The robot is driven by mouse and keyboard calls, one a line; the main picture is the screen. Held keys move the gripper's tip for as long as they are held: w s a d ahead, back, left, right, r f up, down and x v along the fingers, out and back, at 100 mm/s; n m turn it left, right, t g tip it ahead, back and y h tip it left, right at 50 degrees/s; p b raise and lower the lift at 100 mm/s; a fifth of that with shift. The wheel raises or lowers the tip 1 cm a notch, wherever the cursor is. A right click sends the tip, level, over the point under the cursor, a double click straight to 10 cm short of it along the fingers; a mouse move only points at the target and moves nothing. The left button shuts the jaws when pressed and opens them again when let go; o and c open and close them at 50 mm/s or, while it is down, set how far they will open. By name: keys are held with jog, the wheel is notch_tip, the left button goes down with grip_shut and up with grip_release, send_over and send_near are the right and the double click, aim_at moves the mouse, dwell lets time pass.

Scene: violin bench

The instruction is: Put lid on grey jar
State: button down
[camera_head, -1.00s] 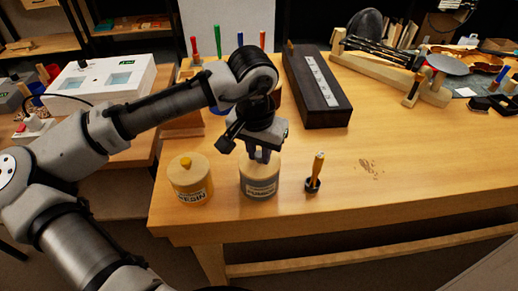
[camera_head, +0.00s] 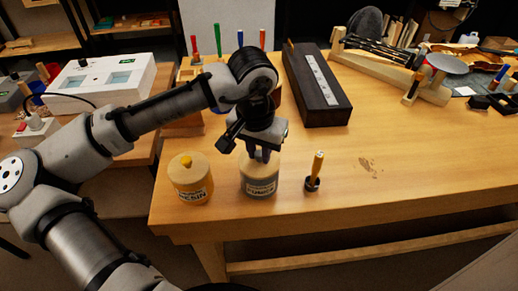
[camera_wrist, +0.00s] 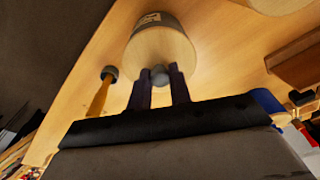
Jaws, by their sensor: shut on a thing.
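The grey jar (camera_head: 259,187) with a white label stands upright near the front edge of the workbench. Its pale wooden lid (camera_head: 273,160) is on top of it, with no clear gap between them in the head view. My gripper (camera_head: 261,155) points down from above and is shut on the lid's small grey knob. In the wrist view, the knob (camera_wrist: 159,75) is between my two dark fingers, and the round lid (camera_wrist: 160,45) shows beyond them, with the jar (camera_wrist: 152,20) behind it. I cannot tell whether the lid is fully seated.
A yellow resin jar (camera_head: 191,184) with a lidded top stands to the left. A wooden-handled tool (camera_head: 315,172) stands upright close on the right. A long dark case (camera_head: 315,85) lies behind. The bench's front right is clear.

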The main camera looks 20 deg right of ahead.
jog(key=c, duration=0.7)
grip_release()
jog(key=shift+r, duration=0.2)
jog(key=shift+r+p, duration=3.35)
jog(key=shift+p, duration=0.1)
grip_shut()
jog(key=shift+f, duration=0.3)
jog(key=shift+f+b, duration=1.65)
jog(key=shift+f, duration=0.6)
